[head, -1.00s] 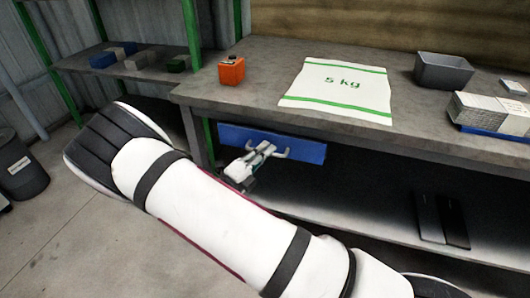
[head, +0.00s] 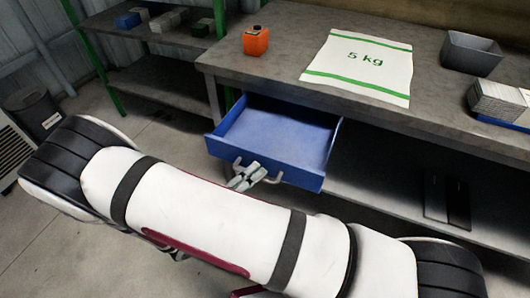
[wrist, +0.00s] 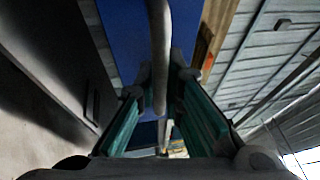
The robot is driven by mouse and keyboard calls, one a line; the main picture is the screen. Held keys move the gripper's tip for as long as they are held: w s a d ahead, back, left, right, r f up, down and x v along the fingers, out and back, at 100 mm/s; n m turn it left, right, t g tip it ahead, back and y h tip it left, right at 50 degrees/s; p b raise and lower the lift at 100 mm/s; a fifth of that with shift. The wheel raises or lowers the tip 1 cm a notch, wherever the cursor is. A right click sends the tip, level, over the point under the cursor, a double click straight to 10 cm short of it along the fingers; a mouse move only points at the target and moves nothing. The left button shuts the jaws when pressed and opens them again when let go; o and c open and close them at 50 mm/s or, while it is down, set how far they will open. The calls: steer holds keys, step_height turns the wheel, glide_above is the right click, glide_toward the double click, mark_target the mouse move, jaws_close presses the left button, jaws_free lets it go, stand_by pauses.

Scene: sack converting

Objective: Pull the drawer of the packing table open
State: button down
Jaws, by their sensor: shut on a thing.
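The blue drawer (head: 282,128) of the packing table (head: 290,50) stands well out from under the tabletop in the head view. Its inside shows and looks empty. A pale bar handle (head: 274,179) runs along its front. My gripper (head: 246,177) is at the drawer front, shut on the handle. In the wrist view the grey handle (wrist: 160,60) passes between the green finger pads of my gripper (wrist: 155,125), with the blue drawer front (wrist: 125,35) behind it. My arm covers the floor in front of the drawer.
On the tabletop are an orange container (head: 256,41), a "5 kg" sack (head: 362,68), a grey bin (head: 471,54) and a white stack (head: 497,100). A lower shelf (head: 390,190) holds dark flat items. A dark bin (head: 36,114) stands at the left.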

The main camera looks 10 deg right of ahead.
steer(key=shift+s+a, duration=0.9)
steer(key=shift+s, duration=0.3)
steer(key=shift+f, duration=0.1)
steer(key=c, duration=1.7)
jaws_free()
steer(key=v, duration=1.2)
